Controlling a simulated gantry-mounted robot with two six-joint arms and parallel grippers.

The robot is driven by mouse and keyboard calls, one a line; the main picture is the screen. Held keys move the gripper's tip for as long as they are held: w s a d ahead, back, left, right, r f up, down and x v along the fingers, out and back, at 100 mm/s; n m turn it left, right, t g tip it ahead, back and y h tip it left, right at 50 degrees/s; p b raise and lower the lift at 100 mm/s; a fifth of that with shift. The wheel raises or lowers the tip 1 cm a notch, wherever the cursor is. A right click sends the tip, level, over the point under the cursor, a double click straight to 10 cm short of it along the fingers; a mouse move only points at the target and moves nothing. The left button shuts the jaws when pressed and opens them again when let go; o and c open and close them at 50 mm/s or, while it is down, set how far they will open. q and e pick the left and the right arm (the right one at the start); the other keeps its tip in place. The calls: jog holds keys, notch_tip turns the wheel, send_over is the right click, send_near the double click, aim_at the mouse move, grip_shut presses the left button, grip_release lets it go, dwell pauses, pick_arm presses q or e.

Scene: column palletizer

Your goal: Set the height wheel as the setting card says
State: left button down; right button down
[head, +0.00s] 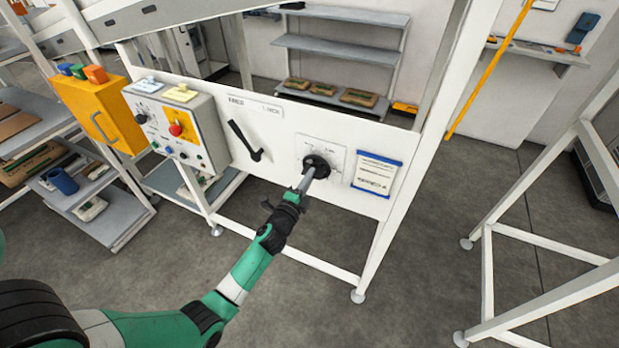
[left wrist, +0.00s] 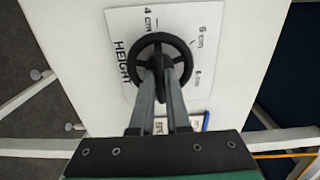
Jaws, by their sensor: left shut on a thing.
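The height wheel (head: 317,166) is a black spoked handwheel on the white panel, in front of a white scale plate (head: 336,152). In the left wrist view the wheel (left wrist: 160,62) shows close up, with "HEIGHT", "4 cm" and "6 cm" readable on the plate (left wrist: 118,25); another mark is too small to read surely. My left gripper (head: 306,180) is shut on the wheel, its two grey fingers at the hub. The wheel's pointer cannot be made out. The setting card (head: 376,174), white with blue edges, hangs right of the wheel; its text is too small to read. My right gripper is not seen.
A black lever (head: 243,140) is on the panel left of the wheel. A control box (head: 182,125) with a red button and a yellow cabinet (head: 98,110) stand further left. White frame posts (head: 420,150) rise at the right. The floor in front is clear.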

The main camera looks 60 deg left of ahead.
pick_arm(q)
jog(key=shift+n, duration=0.4)
jog(key=n+b, duration=0.4)
jog(key=n, duration=0.6)
jog(key=shift+n, duration=0.4)
jog(key=c, duration=0.9)
grip_release()
jog(key=shift+s+d, duration=0.1)
